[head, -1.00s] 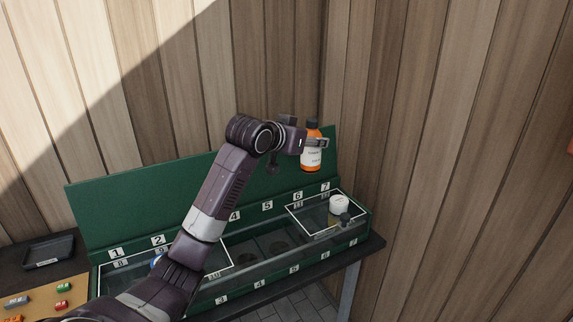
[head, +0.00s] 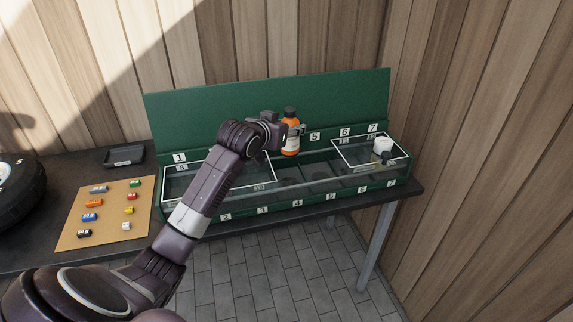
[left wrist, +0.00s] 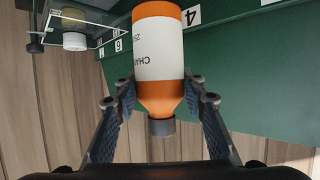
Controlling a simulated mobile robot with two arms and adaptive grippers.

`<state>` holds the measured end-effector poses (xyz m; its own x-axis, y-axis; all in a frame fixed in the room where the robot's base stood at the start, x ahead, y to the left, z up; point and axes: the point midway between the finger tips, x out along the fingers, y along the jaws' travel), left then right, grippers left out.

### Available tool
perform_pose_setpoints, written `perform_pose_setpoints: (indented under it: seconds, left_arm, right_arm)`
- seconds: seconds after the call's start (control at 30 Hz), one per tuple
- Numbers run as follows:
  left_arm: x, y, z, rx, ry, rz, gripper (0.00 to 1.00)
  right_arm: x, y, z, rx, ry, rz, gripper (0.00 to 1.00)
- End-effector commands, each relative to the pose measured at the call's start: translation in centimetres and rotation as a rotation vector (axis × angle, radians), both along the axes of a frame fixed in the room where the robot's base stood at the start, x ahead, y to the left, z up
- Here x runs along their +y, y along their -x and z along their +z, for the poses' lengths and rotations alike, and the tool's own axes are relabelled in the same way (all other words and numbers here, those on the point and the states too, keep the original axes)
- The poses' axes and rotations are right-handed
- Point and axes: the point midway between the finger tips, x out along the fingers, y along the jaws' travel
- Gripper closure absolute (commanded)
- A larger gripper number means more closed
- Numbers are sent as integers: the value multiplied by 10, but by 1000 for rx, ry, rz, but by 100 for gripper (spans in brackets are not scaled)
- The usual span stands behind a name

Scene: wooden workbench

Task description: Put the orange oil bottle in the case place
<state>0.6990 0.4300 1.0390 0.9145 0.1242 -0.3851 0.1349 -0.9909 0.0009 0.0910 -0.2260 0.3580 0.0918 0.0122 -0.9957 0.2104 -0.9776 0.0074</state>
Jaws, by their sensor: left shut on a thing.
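The orange oil bottle (head: 290,136), with a white label and dark cap, is held upright in the head view. My left gripper (head: 293,131) is shut on it, in front of the raised back panel of the green case (head: 262,101). In the left wrist view the bottle (left wrist: 158,60) appears upside down between the two fingers of the gripper (left wrist: 160,98). The case has numbered places along its back and front. My left arm hides part of the case's left half. My right gripper is not in view.
A white jar (head: 381,145) and a small dark-capped bottle (head: 386,158) stand at the case's right end. At left are a board (head: 110,216) with several small coloured pieces, a black tray (head: 123,156) and a tyre (head: 18,190).

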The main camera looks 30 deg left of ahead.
Motion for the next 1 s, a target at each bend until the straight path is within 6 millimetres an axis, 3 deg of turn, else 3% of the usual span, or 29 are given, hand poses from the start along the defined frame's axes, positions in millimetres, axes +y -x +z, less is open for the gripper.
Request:
perform_pose_setpoints:
  seconds: [0.1,0.3,0.47,0.7,1.0]
  left_arm:
    - [0,1,-32,2,2,-1,94]
    - [0,0,-70,-3,1,0,94]
    - [0,0,-83,-3,0,0,94]
    - [0,0,-118,-2,0,0,94]
    - [0,0,-123,-5,-2,0,94]
  right_arm:
    - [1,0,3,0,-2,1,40]
    - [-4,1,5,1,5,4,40]
    - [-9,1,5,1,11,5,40]
    - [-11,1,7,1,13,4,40]
    - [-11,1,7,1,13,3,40]
